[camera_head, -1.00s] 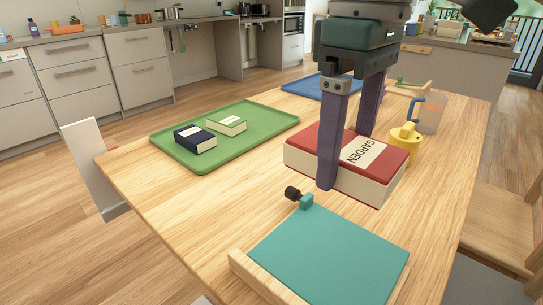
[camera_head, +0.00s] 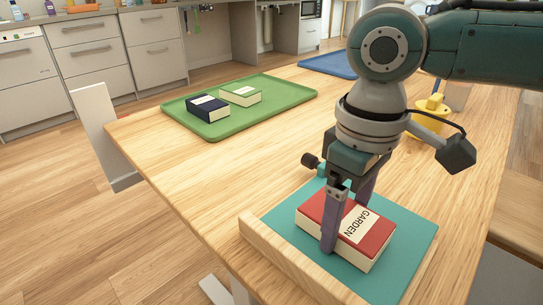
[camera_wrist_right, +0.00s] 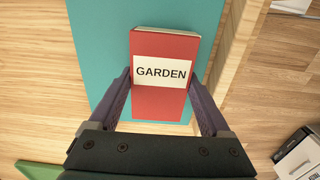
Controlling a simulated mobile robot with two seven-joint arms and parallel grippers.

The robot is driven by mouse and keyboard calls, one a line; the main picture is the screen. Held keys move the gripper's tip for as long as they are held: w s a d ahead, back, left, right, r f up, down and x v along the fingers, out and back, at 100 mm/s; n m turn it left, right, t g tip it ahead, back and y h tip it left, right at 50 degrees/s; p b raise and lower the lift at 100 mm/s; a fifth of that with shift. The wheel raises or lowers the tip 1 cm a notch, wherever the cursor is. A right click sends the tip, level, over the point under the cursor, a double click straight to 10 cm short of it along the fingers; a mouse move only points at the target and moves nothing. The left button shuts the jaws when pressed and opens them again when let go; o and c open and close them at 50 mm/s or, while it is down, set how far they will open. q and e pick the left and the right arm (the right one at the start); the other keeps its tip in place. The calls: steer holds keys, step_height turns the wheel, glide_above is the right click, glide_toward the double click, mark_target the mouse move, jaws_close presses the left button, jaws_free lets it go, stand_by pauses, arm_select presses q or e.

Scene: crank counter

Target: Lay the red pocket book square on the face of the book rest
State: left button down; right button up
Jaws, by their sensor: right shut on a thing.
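The red pocket book (camera_head: 372,233), with cream page edges and a white GARDEN label, is over the teal face of the book rest (camera_head: 405,225). My right gripper (camera_head: 346,222) is shut on the book, one finger along each side. In the right wrist view the book (camera_wrist_right: 165,103) lies between both fingers (camera_wrist_right: 160,85), its edges roughly in line with the teal face (camera_wrist_right: 110,40). Teal shows around the book. I cannot tell whether its underside touches the face. The wooden ledge (camera_head: 290,262) runs along the rest's near-left edge. My left gripper is not in view.
A dark knob (camera_head: 311,160) sticks out at the rest's far-left corner. A green tray (camera_head: 285,98) holds a dark blue book (camera_head: 207,108) and a cream-green book (camera_head: 240,94). The table's left middle is clear.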

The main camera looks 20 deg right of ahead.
mark_target(345, 216)
steer(key=o, duration=1.3)
step_height(345, 216, up, 12)
steer(key=p, duration=0.4)
steer(key=s+a+f+n+t+y, duration=0.1)
steer(key=s+a+f+y, duration=0.1)
steer(key=s+a+f, duration=0.3)
steer(key=s+a+f+t+y, duration=0.1)
steer(key=s+a+f, duration=0.15)
steer(key=a, duration=0.35)
steer(key=s+d+m+h, duration=0.1)
steer(key=s+d, duration=0.1)
steer(key=s+d+m+t, duration=0.1)
steer(key=s+d, duration=0.2)
steer(key=s+d+m+h, duration=0.1)
steer(key=s+d, duration=0.2)
steer(key=shift+f+m+t+h, duration=0.3)
steer(key=shift+s+d, duration=0.1)
steer(key=shift+d, duration=0.2)
